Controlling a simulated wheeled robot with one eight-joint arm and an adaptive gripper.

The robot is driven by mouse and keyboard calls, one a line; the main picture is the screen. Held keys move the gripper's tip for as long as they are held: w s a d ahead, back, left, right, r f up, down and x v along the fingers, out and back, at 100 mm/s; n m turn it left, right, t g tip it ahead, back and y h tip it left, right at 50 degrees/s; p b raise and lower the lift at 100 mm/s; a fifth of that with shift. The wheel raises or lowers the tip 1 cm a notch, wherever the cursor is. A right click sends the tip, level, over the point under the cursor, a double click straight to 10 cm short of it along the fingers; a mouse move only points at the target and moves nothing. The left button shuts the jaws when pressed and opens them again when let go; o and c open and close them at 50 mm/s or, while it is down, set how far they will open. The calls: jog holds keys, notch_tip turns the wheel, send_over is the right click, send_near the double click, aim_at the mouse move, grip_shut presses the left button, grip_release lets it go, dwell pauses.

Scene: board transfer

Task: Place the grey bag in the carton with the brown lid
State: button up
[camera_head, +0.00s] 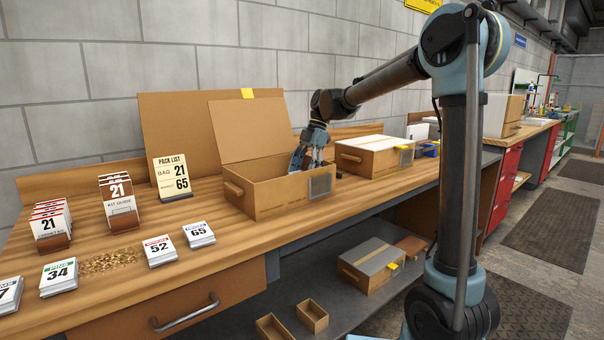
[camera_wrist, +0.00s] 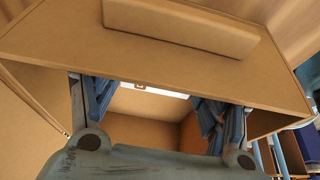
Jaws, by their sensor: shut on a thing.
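The carton with the brown lid (camera_head: 280,198) stands open on the wooden bench, its lid (camera_head: 250,130) raised behind it. My gripper (camera_head: 304,164) reaches down inside its right end. That thing, apparently the grey bag (camera_wrist: 160,90), shows only as a light strip with a small brown mark. Most of it is hidden, and I cannot tell whether it touches the carton floor.
A closed carton with a pale lid (camera_head: 375,143) stands just right of the open one. A pack list card (camera_head: 172,177), a kit guide (camera_head: 121,203) and numbered card stacks (camera_head: 161,250) stand to the left. Another carton (camera_head: 368,265) sits on the lower shelf.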

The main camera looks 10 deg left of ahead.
jog(key=shift+f, duration=0.55)
jog(key=o, duration=1.1)
jog(key=shift+r, duration=0.1)
jog(key=shift+r, duration=0.35)
jog(key=v, duration=1.2)
jog(key=shift+s+r, duration=0.15)
jog(key=shift+r, duration=0.05)
